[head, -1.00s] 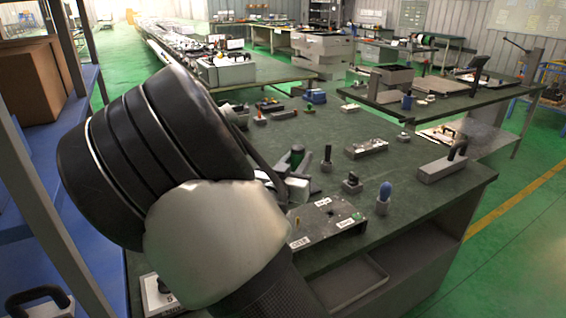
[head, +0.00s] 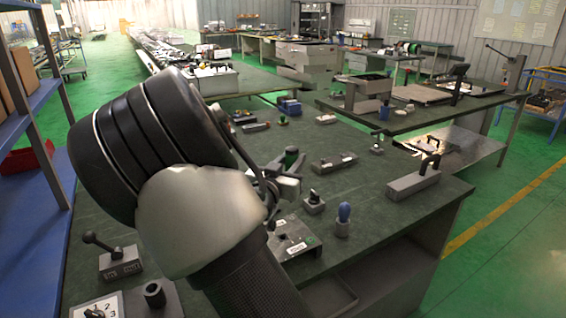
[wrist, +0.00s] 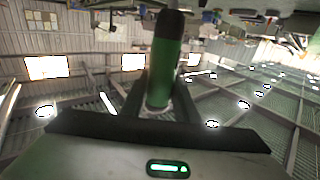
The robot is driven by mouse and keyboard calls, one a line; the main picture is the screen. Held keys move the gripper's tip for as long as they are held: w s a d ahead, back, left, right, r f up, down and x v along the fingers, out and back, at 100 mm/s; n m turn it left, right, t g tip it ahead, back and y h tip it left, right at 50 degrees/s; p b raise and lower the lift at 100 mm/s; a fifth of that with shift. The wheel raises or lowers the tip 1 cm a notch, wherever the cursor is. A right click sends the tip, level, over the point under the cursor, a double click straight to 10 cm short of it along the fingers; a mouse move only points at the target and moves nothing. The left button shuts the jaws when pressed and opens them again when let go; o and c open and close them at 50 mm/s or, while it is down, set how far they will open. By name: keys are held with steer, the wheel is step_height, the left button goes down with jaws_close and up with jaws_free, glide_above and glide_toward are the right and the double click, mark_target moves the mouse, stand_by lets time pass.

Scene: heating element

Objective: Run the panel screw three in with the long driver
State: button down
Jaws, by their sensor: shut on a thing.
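My gripper (head: 283,183) shows at the end of my arm in the head view, above the bench and partly hidden by my arm. It is shut on the green-handled driver (head: 292,158). In the wrist view the green handle (wrist: 163,75) with its dark end stands between my two fingers. The driver's tip is not clear in either view. The panel (head: 291,241), a grey plate with white labels, lies on the bench just below my gripper in the head view. My arm hides part of the panel. I cannot make out screw three.
A grey block with a black handle (head: 415,183) is farther right. A lever box (head: 121,262) and a dial box (head: 98,307) sit at the front left.

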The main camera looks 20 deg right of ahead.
steer(key=shift+d, duration=0.2)
steer(key=shift+r, duration=0.1)
steer(key=shift+f+b, duration=2)
steer(key=shift+f, duration=0.65)
steer(key=shift+f+b, duration=0.55)
steer(key=shift+f, duration=0.35)
stand_by(0.4)
steer(key=shift+r, duration=0.1)
steer(key=shift+r+p, duration=2.1)
steer(key=shift+r, duration=0.45)
steer(key=shift+a, duration=0.1)
